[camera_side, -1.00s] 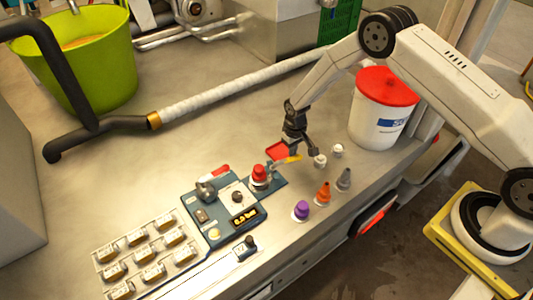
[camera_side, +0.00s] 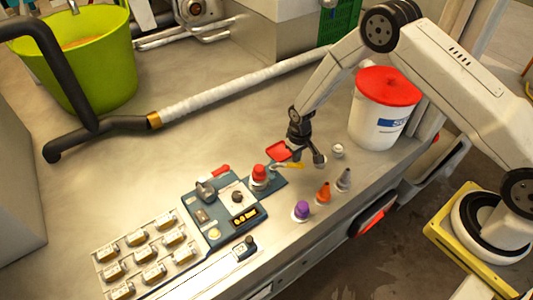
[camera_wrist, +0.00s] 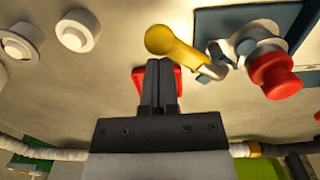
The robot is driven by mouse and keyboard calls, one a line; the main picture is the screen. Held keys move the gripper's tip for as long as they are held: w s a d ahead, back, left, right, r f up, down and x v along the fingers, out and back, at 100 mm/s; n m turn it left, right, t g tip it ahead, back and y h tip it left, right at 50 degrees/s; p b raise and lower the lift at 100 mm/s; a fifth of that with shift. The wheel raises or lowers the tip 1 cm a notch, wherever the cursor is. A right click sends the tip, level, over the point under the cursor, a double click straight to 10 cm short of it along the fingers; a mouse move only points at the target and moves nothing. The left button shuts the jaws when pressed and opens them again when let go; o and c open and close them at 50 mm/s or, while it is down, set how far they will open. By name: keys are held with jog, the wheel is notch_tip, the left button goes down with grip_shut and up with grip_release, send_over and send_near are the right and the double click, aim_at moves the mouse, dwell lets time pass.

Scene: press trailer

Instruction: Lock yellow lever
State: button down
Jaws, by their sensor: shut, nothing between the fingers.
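The yellow lever (camera_side: 291,165) is a short handle with a rounded knob. It points right from its pivot beside the red button (camera_side: 259,172) on the blue-grey panel. In the wrist view the lever (camera_wrist: 178,45) slants from the pivot to its knob, up and left of the red button (camera_wrist: 274,75). My gripper (camera_side: 294,153) is low over the table, just behind the lever. In the wrist view my gripper's fingers (camera_wrist: 161,66) are shut and empty, with their tips just below the knob. I cannot tell whether they touch it. The lever's catch is too small to make out.
A red flat piece (camera_side: 278,151) lies behind the lever, partly hidden by my fingers in the wrist view. White (camera_side: 338,151), grey (camera_side: 344,180), orange (camera_side: 323,193) and purple (camera_side: 302,210) pieces stand to the right. A white bucket (camera_side: 378,122) stands behind them. Open table lies to the left.

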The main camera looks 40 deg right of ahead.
aim_at(297, 167)
jog(key=shift+s+a, duration=0.1)
jog(key=shift+s+a, duration=0.35)
jog(key=shift+s, duration=0.2)
jog(key=shift+s+a, duration=0.35)
jog(key=shift+s, duration=0.2)
jog(key=shift+a, duration=0.1)
jog(key=shift+s+a, duration=0.8)
jog(key=shift+a, duration=0.3)
jog(key=shift+s+a, duration=0.1)
jog(key=shift+a, duration=0.35)
jog(key=shift+d, duration=0.45)
